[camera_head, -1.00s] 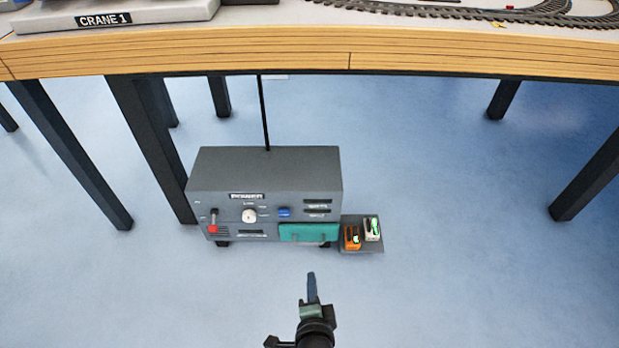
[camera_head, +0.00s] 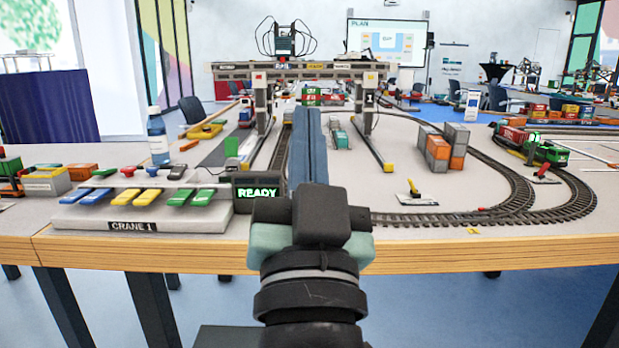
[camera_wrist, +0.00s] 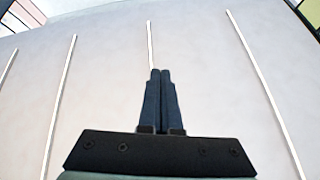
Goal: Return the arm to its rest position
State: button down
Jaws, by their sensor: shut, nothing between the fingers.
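My gripper (camera_head: 311,115) stands upright in the middle of the head view, in front of the table edge, with its fingers pointing up. In the wrist view, the two dark fingers of my gripper (camera_wrist: 160,75) lie together with nothing between them. Behind them the wrist view shows only the pale ceiling (camera_wrist: 100,70) with white light strips. My gripper and wrist hide part of the table and track behind them.
The table (camera_head: 440,245) spans the view. It bears the CRANE 1 lever panel (camera_head: 140,222), a READY display (camera_head: 257,192), a gantry crane (camera_head: 300,70), a bottle (camera_head: 158,135), containers (camera_head: 446,145), curved track (camera_head: 540,200) and a green locomotive (camera_head: 550,152). Air around my gripper looks clear.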

jog(key=s+r+n+t+p, duration=0.2)
jog(key=s+r+t, duration=0.1)
jog(key=s+r, duration=0.75)
notch_tip(320, 180, up, 39)
jog(key=w+p, duration=0.1)
jog(key=p, duration=3.6)
jog(key=shift+w+p, duration=0.3)
jog(key=shift+w, duration=0.05)
